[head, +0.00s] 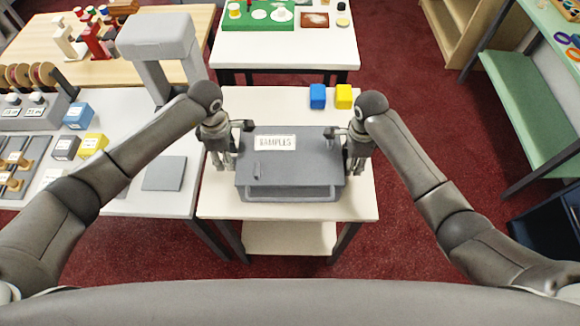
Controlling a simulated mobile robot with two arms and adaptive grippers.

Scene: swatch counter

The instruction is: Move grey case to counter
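The grey case (300,167) has a white label reading SAMPLES and a bar handle along its front. It is over the small cream table (275,102) in the middle of the head view, and I cannot tell whether it rests on the top or is slightly above it. My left gripper (224,158) points down at the case's left side. My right gripper (355,160) points down at its right side. Both look close to or touching the sides. The fingertips are small and partly hidden, so their grip is unclear.
A blue block (317,96) and a yellow block (343,96) stand behind the case. The white counter (130,200) on the left holds a grey pad (164,173), small boxes and a grey stand (160,45). A green-topped shelf (535,100) is at right.

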